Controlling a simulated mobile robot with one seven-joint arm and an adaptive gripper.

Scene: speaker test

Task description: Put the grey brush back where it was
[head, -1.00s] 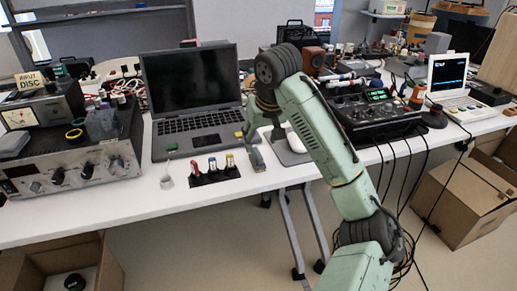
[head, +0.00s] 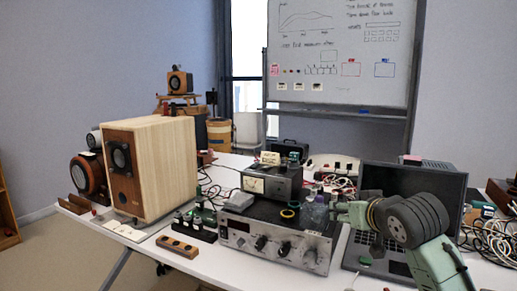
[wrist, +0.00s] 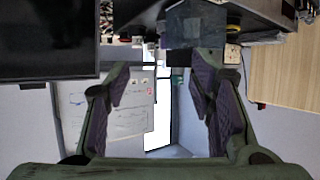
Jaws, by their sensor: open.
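My gripper (wrist: 163,82) is open in the wrist view, with its two dark-padded fingers spread apart and nothing held between them. In the head view my arm comes in at the lower right, in front of the laptop (head: 436,186), and the gripper's fingers are not clear there. I cannot make out the grey brush in either current view. The wrist view looks upside down across the room, with the whiteboard (wrist: 110,112) and a bright window gap behind the fingers.
A wooden speaker (head: 158,165) stands on the white table at left. A wooden block with holes (head: 177,247) lies near the front edge. A metal amplifier (head: 275,243) carries a meter box (head: 268,185) and jars. Cables (head: 490,240) crowd the right.

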